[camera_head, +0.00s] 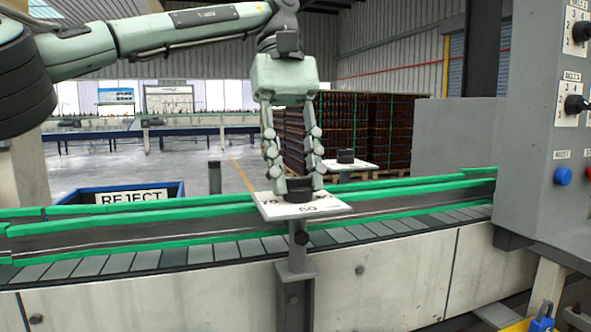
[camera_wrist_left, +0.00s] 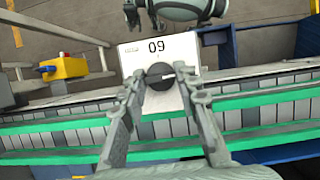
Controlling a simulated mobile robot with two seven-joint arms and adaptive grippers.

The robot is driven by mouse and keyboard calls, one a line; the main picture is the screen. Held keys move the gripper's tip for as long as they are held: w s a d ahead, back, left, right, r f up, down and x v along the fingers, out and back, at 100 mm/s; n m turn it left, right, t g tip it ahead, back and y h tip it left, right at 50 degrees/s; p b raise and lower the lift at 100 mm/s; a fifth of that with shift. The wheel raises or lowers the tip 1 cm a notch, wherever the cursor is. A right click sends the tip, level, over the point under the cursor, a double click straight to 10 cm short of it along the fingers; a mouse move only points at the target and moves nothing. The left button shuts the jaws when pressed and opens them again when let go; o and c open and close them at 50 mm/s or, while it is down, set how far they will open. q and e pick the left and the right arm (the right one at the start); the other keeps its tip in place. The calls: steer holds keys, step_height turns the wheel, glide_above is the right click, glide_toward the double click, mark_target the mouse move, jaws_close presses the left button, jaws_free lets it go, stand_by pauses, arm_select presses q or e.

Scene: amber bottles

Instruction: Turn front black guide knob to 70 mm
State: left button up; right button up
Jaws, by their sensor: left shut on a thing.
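The front black guide knob (camera_head: 299,189) sits on a white dial plate (camera_head: 275,209) on a post at the conveyor's near side. The plate shows 70 at its left and 60 at its front edge. My left gripper (camera_head: 297,188) comes down from above, its fingers shut on either side of the knob. In the left wrist view the knob (camera_wrist_left: 158,77) lies between the fingertips (camera_wrist_left: 162,75), and its pale pointer line points right. The upside-down 60 is at the plate's (camera_wrist_left: 135,66) top, and the 70 is not readable there.
A second black knob (camera_head: 345,155) on a white plate stands beyond the green-railed conveyor (camera_head: 400,232). A blue REJECT bin (camera_head: 90,197) is behind the belt at left. A grey control cabinet (camera_head: 545,140) with knobs and buttons stands at right.

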stand_by(0.3)
arm_select(q)
steer(key=o, duration=1.2)
steer(key=shift+c, duration=0.2)
